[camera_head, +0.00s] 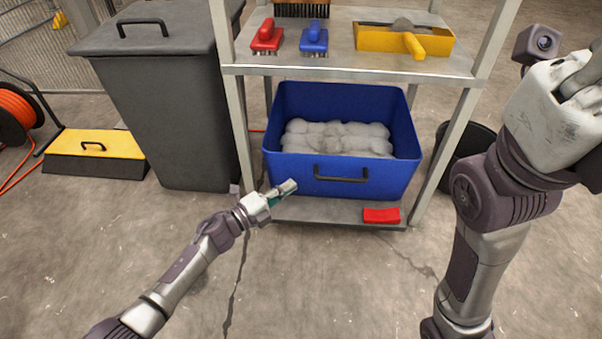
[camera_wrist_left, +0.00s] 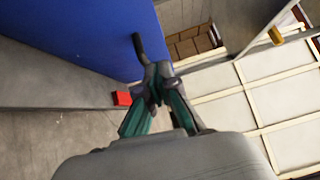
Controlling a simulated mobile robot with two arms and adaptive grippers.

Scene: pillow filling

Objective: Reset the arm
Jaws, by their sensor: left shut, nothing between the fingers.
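My left gripper (camera_head: 288,189) is in front of the lower left front of a blue bin (camera_head: 300,177), near the edge of the shelf below it. Its fingers are shut with nothing between them. In the left wrist view the closed fingertips (camera_wrist_left: 158,72) show beside the blue bin wall (camera_wrist_left: 85,32); I cannot tell whether they touch it. My left arm reaches in from the lower left. My right arm is raised at the right side of the head view, with its fingers out of the picture.
The bin, full of whitish stuffing (camera_head: 335,138), stands on a metal rack (camera_head: 340,210). A red block (camera_head: 381,215) lies on the lower shelf. Brushes and a yellow tray (camera_head: 380,40) are above. A grey bin (camera_head: 165,110) stands left. The floor in front is clear.

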